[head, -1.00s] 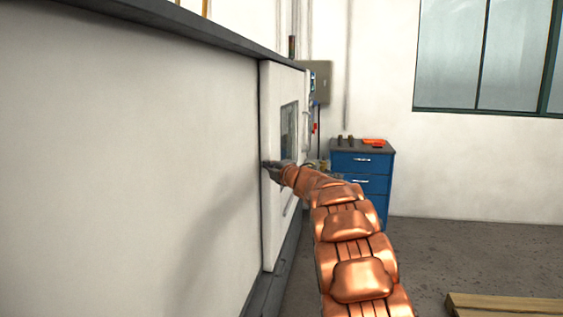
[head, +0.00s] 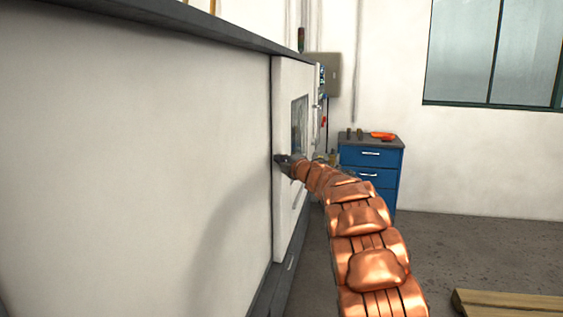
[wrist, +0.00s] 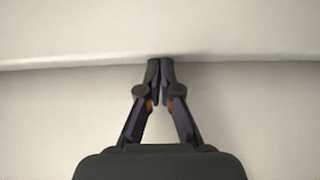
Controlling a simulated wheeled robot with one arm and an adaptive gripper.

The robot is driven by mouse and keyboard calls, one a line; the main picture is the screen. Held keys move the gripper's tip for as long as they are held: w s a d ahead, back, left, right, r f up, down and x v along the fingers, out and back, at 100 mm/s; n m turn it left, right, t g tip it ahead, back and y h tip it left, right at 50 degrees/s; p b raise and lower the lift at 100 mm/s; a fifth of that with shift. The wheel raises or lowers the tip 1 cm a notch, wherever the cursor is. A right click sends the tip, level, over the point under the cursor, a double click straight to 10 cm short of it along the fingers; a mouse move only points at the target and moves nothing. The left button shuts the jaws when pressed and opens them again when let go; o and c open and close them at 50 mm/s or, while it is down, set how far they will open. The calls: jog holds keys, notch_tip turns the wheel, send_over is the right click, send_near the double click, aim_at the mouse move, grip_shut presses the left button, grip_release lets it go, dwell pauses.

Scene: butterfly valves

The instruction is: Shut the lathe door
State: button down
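The lathe door (head: 283,222) is a white panel with a window, seen at a steep angle in the head view along the long pale machine side (head: 150,150). Its near edge stands out a little from that side. My gripper (head: 279,159) is at this near edge, about mid-height. In the wrist view my gripper (wrist: 160,66) has its fingertips together, with nothing visible between them. The tips meet the line of a pale panel edge (wrist: 250,58); whether they touch it I cannot tell. My arm hides part of the door.
A blue drawer cabinet (head: 371,178) with an orange item (head: 383,136) on top stands beyond the door. A grey wall box (head: 328,72) hangs behind. A wooden pallet (head: 510,303) lies at lower right. The grey floor between is clear.

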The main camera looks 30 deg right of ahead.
jog(key=s+a+b, duration=0.2)
jog(key=shift+s+a+f, duration=0.1)
jog(key=shift+s+a, duration=0.3)
jog(key=s+b, duration=0.2)
jog(key=s, duration=0.8)
jog(key=shift+d, duration=0.35)
